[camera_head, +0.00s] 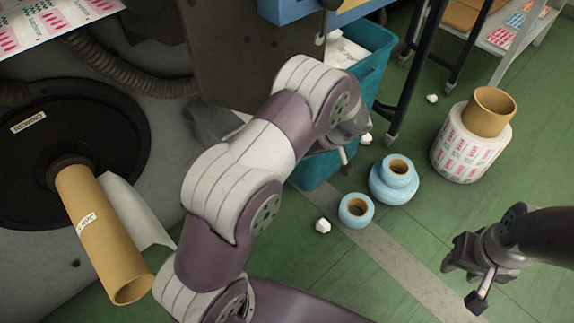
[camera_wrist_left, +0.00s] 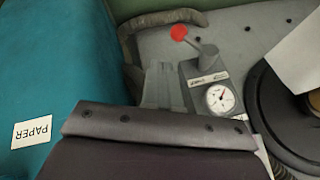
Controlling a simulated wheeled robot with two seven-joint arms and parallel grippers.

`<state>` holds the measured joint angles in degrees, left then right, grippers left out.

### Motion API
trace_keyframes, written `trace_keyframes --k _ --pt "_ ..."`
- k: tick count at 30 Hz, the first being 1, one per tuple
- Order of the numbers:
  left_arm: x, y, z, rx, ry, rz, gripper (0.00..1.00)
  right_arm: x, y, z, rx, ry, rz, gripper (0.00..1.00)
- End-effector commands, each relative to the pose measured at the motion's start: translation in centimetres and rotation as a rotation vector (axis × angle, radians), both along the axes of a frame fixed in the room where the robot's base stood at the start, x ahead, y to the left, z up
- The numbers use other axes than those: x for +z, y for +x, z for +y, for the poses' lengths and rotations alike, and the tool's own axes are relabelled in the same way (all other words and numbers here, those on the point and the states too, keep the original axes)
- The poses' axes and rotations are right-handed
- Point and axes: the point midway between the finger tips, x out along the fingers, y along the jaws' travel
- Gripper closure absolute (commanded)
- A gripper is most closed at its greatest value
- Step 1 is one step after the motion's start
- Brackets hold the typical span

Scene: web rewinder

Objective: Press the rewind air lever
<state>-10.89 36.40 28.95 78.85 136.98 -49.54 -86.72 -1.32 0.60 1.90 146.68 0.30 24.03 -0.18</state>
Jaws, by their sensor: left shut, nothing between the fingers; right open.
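The air lever (camera_wrist_left: 190,41) has a red round knob on a short grey arm. In the left wrist view it stands at the top of a grey valve box (camera_wrist_left: 205,85) with a white label too blurred to read and a round gauge. My left gripper (camera_wrist_left: 163,70) is shut and empty. Its fingers appear just left of the box and below the red knob, and I see no contact with the lever. In the head view my left arm hides the lever and most of that gripper. My right gripper (camera_head: 466,281) is open and empty over the green floor at the right.
A teal bin (camera_head: 373,50) stands behind my left arm; its PAPER label (camera_wrist_left: 32,131) shows in the wrist view. A cardboard core (camera_head: 100,235) sticks out from a black disc (camera_head: 110,125). Blue rolls (camera_head: 393,180) and a printed roll (camera_head: 465,150) stand on the floor. A hose (camera_wrist_left: 165,18) runs behind the lever.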

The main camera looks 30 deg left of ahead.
Motion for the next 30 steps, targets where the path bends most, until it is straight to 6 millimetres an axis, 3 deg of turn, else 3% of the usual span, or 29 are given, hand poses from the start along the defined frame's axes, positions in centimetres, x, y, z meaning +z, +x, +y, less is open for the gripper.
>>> trace_keyframes --k 11,24,30 --pt "-0.7 0.0 0.3 -0.004 0.000 0.000 1.00 -0.6 0.0 0.0 0.000 0.000 0.000 0.57" --pt "-8.8 0.4 4.9 -0.002 -0.001 -0.002 1.00 -7.0 0.0 0.0 0.000 0.000 0.001 0.57" --pt "-10.6 -0.7 7.0 -0.003 -0.001 -0.003 1.00 -9.4 0.0 0.0 0.000 0.000 0.001 0.57"
